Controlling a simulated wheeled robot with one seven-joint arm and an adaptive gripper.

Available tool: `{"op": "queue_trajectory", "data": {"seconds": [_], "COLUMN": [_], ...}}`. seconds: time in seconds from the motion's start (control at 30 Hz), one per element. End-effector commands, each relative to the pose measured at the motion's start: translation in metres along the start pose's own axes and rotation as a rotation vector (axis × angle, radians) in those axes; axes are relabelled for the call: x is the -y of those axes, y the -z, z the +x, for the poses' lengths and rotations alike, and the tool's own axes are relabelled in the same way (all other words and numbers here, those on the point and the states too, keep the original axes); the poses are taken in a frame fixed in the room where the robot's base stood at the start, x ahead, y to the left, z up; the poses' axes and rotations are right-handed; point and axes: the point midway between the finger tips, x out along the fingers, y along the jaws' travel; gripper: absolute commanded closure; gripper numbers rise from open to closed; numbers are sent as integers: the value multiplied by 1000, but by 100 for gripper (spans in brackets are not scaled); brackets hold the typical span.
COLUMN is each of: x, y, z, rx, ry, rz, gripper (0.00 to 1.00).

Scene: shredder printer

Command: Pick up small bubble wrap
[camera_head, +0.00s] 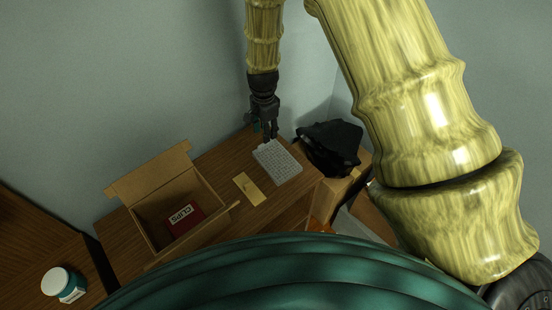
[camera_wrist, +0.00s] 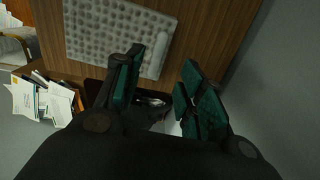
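The small bubble wrap (camera_head: 278,163) is a flat, pale grey, bumpy sheet lying on the wooden table near its back right. In the wrist view the bubble wrap (camera_wrist: 112,35) fills the upper left. My gripper (camera_head: 270,139) points down over the sheet's back edge. In the wrist view my gripper (camera_wrist: 163,78) has its two green-padded fingers spread with nothing between them. The left finger overlaps the sheet's edge in that view, and the right finger is over bare wood. I cannot tell whether the finger touches the sheet.
An open cardboard box (camera_head: 214,204) holding a red clips box (camera_head: 184,219) stands on the table's left. A yellow envelope-like piece (camera_head: 250,188) lies beside the sheet. A black bag (camera_head: 332,143) sits to the right. A white-lidded jar (camera_head: 64,284) stands at lower left. A wall is behind.

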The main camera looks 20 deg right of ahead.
Motion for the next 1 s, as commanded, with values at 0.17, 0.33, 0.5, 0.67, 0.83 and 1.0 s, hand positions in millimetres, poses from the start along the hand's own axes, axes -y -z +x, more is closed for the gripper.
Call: {"op": "queue_trajectory", "data": {"seconds": [0.17,0.33,0.5,0.67,0.83,1.0], "x": [-2,-5,-5,-5,-5,-5], "y": [-2,-3,-3,-3,-3,-3], "z": [8,24,40,50,52,52], "rx": [1,1,1,1,0,0], "ry": [-2,-2,-2,-1,0,0], "rz": [-1,-1,0,-1,-1,-1], "gripper": [61,61,61,61,61,66]}}
